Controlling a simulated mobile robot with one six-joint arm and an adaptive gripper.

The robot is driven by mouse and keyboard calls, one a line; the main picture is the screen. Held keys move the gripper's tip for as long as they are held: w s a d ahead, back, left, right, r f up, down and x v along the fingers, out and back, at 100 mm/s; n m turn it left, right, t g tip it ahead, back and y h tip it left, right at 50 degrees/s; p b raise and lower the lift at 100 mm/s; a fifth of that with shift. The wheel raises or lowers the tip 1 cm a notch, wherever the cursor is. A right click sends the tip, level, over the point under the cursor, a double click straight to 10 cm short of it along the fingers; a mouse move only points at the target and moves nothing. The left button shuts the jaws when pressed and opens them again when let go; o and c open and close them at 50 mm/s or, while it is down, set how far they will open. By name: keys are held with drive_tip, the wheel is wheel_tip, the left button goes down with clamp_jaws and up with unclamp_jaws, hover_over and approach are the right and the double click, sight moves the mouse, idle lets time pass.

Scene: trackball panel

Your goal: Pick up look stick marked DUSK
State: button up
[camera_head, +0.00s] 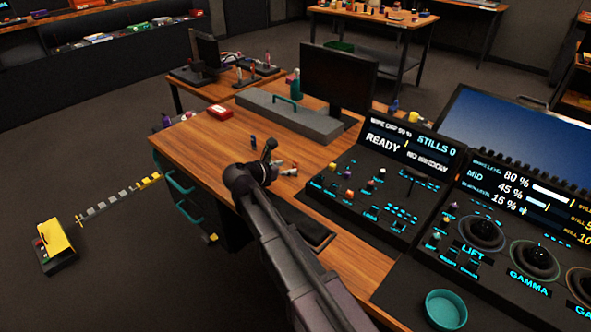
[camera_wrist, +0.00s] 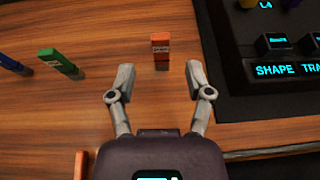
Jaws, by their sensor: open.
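In the wrist view my gripper (camera_wrist: 160,71) is open over the wooden desk. An orange-red stick with a pale label (camera_wrist: 160,48) stands just beyond the fingertips, centred between them, with no finger shut on it. A green stick with a pale label (camera_wrist: 58,62) and a blue stick (camera_wrist: 14,65) are to the left. Another orange stick (camera_wrist: 81,165) shows partly at the lower left, beside my gripper's body. The label writing is too small to read, so I cannot tell which stick is marked DUSK. In the head view my arm hides part of this area.
The wooden desk (camera_head: 190,135) holds a grey case with a teal handle (camera_head: 290,118) and a monitor (camera_head: 338,78) at the back. A black control panel (camera_head: 335,205) borders the sticks on the right. A teal bowl (camera_head: 446,310) is at lower right.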

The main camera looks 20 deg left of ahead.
sight(294, 167)
drive_tip(key=shift+b+x, duration=0.85)
drive_tip(key=shift+x, duration=1.55)
drive_tip(key=shift+s+d, duration=0.1)
drive_tip(key=c, duration=0.9)
